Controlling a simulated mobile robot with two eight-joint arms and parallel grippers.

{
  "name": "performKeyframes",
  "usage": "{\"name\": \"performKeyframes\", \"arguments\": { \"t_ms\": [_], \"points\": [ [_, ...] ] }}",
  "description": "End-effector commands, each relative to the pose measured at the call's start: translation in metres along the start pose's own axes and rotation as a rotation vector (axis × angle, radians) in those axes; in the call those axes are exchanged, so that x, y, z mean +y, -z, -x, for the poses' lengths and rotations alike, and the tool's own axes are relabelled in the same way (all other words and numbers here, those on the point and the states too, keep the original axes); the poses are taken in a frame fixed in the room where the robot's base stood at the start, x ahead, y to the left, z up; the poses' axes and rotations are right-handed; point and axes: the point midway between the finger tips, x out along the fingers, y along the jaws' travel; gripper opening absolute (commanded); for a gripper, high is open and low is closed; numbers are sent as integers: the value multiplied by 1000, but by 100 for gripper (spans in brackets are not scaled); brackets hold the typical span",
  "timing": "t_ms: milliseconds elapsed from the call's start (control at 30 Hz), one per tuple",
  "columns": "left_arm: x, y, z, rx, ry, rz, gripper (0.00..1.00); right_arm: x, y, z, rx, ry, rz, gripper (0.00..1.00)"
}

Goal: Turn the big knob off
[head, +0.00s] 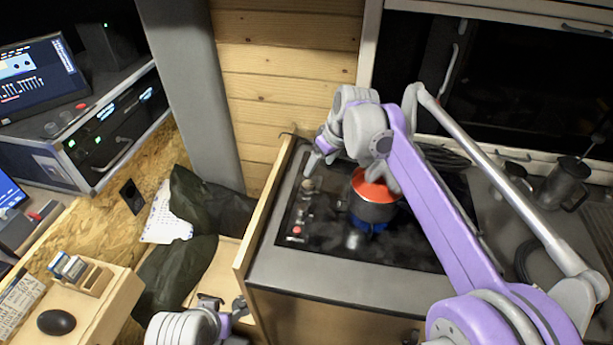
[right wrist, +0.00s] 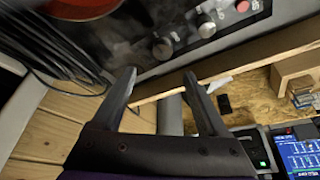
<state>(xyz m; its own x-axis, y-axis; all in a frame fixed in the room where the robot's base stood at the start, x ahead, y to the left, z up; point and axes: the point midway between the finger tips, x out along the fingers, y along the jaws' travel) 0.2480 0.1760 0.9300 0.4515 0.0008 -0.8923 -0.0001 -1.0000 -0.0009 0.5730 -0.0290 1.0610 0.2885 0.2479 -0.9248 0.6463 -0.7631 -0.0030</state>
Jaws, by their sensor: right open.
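The dark cooktop (head: 330,245) has a column of controls along its left side. A round knob (head: 308,185) sits at the far end of that column, just below my right gripper (head: 319,164). In the right wrist view, this knob (right wrist: 162,48) is just beyond the open fingers (right wrist: 159,75), apart from them and nearer the left finger's side. A smaller-looking silver knob (right wrist: 206,28) is farther along the panel. My right gripper is open and empty. My left gripper (head: 226,304) is low at the bottom, with its fingers apart and nothing between them.
A dark pot (head: 373,212) with orange-red contents stands on the cooktop over a blue glow. A red button (head: 297,230) is at the near end of the controls. A raised wooden edge (head: 262,215) borders the cooktop on the left. Black cables lie behind the pot.

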Motion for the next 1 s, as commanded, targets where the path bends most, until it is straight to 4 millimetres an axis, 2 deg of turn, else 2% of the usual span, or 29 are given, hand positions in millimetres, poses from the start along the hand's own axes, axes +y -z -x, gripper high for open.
{"name": "performKeyframes", "arguments": {
  "t_ms": [500, 700, 1000],
  "points": [
    [0, -3, -3, -3, 0, 0, 50, -1, -1, -87, 0, 0, -1, 76],
    [0, -4, -3, -3, 0, 0, 50, 0, -1, -102, 0, 0, -1, 76],
    [0, -4, -3, -3, 0, 0, 50, 0, -1, -103, 0, 0, -1, 74]
  ]
}}
